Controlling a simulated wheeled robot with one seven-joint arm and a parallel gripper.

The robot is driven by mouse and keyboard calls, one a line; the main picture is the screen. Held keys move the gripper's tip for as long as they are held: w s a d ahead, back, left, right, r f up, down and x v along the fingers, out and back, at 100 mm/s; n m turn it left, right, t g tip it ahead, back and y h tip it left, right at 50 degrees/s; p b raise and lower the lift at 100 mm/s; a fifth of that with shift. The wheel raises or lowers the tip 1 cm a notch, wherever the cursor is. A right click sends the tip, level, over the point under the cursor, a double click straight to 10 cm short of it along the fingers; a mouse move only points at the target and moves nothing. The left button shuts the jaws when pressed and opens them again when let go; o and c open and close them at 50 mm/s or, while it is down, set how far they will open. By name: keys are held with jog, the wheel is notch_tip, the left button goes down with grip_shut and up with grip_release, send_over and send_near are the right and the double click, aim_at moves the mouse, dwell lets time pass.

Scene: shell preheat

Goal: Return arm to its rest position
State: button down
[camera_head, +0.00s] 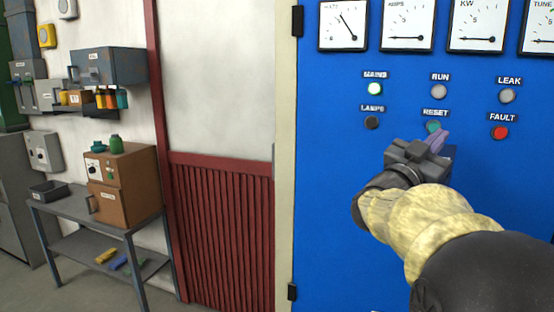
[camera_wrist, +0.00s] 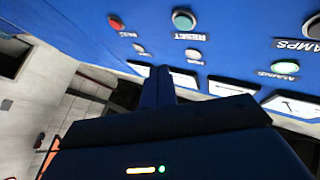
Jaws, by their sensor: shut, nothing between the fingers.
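My arm reaches in from the lower right of the head view. My gripper (camera_head: 437,142) is shut and empty, in front of the blue control panel (camera_head: 340,190). In the head view its tip is just below the green RESET button (camera_head: 433,126); I cannot tell whether they touch. In the wrist view the shut fingers (camera_wrist: 156,88) are clear of the RESET button (camera_wrist: 183,20), which is upside down there. The MAINS lamp (camera_head: 375,89) glows green. The red FAULT button (camera_head: 500,132) is to the right.
A row of gauges (camera_head: 408,25) tops the panel. A red-and-white door (camera_head: 222,225) is left of it. Further left stands a metal bench (camera_head: 80,208) with a brown box (camera_head: 125,190) and a tray (camera_head: 49,190). Wall boxes (camera_head: 108,66) hang above.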

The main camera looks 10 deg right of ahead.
jog(key=w+a+f+n+t+y, duration=0.7)
jog(key=w+a+f+n+y, duration=0.2)
jog(key=f+y, duration=0.3)
jog(key=a+f+n+g+y, duration=0.1)
jog(key=a+f+n+y, duration=0.2)
jog(key=f, duration=0.4)
jog(key=a+f+n+g+y, duration=0.1)
jog(key=a+f+y, duration=0.2)
jog(key=a+f, duration=0.35)
jog(key=s+a+f+n+g+y, duration=0.1)
jog(key=s+a+f+g, duration=0.3)
jog(key=s+f, duration=0.5)
jog(key=s+a+f+n+g+y, duration=0.2)
jog(key=s+f+g, duration=0.4)
jog(key=s+f, duration=0.4)
jog(key=s+a+y, duration=0.1)
jog(key=a, duration=0.1)
jog(key=shift+s+a+g, duration=0.3)
jog(key=shift+a+g, duration=0.1)
jog(key=shift+w, duration=0.2)
